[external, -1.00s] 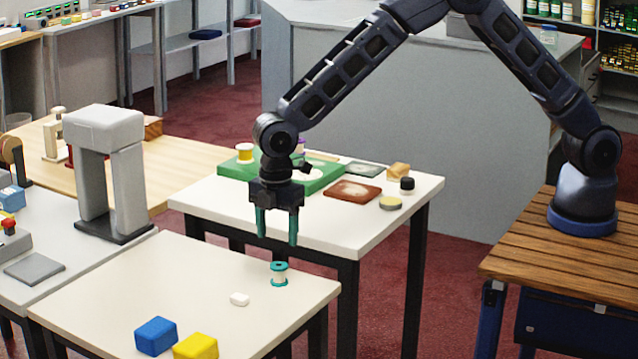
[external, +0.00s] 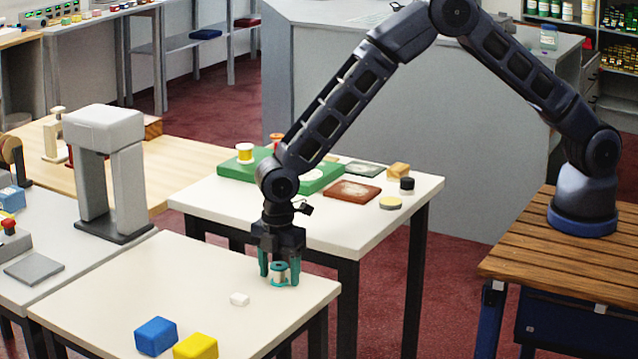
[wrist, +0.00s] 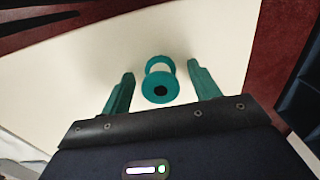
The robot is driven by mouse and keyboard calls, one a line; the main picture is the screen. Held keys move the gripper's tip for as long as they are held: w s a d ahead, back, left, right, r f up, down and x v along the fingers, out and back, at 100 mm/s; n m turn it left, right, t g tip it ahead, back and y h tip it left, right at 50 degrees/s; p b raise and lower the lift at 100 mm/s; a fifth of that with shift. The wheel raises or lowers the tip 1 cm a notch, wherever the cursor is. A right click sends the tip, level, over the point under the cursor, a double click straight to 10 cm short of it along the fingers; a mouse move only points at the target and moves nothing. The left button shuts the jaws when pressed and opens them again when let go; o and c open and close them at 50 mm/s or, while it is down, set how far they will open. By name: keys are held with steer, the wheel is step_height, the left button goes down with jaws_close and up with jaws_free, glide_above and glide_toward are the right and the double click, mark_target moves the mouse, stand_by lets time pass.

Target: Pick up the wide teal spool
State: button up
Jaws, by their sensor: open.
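The teal spool (external: 279,273) has teal flanges, a pale winding and a dark centre hole. It stands upright near the right corner of the near white table (external: 190,285). My gripper (external: 279,279) is open, with its two teal fingers low on either side of the spool. In the wrist view the spool (wrist: 160,82) lies between and slightly beyond the fingertips of my gripper (wrist: 161,68), with a gap on each side. I cannot tell whether the fingertips touch the table.
A blue block (external: 156,336) and a yellow block (external: 196,347) are at the table's front. The other white table (external: 330,232) behind holds a green board (external: 322,180). A grey arch-shaped stand (external: 90,185) is at left.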

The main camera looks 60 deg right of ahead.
steer(key=shift+c, duration=0.3)
steer(key=c, duration=1)
